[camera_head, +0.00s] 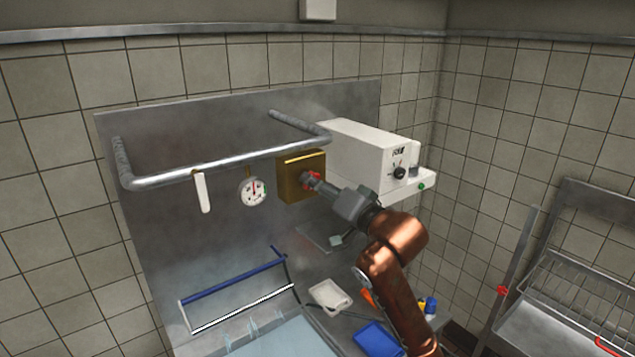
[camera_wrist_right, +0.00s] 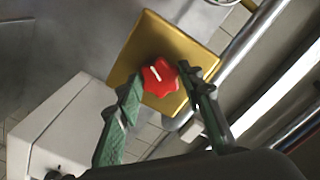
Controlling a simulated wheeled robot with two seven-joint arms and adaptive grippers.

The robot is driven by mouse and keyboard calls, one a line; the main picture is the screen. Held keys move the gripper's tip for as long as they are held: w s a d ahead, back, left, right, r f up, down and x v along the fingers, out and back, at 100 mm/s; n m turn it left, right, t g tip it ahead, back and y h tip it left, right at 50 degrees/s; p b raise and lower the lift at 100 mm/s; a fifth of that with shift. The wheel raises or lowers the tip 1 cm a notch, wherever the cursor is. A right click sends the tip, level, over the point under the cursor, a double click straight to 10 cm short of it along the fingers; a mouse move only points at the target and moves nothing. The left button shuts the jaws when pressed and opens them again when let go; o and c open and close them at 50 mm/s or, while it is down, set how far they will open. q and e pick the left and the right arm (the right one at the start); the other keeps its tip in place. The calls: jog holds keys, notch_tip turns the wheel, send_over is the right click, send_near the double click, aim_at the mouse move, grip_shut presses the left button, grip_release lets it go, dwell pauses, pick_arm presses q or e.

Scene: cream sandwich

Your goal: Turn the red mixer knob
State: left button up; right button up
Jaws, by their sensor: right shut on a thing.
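The red mixer knob (camera_head: 316,174) sits on a gold box (camera_head: 289,181) fixed to the steel back panel. In the right wrist view the knob (camera_wrist_right: 160,77) is lobed, with a white mark line running diagonally across it. My right gripper (camera_head: 311,181) is at the front of the gold box, shut on the knob, and partly hides it in the head view. In the right wrist view the green fingers of my right gripper (camera_wrist_right: 164,84) lie on either side of the knob. My left gripper is not in view.
A white mixer (camera_head: 350,150) with a black dial stands right of the gold box. A metal rail (camera_head: 225,163) juts out above it. A round gauge (camera_head: 252,191) hangs to the left. Below are a white tray (camera_head: 329,296), a blue tray (camera_head: 377,339) and a blue-handled frame (camera_head: 233,280).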

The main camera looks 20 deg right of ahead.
dwell(0.3)
jog(key=o, duration=1.2)
jog(key=shift+c, duration=0.2)
jog(key=shift+s, duration=0.1)
jog(key=v, duration=1.2)
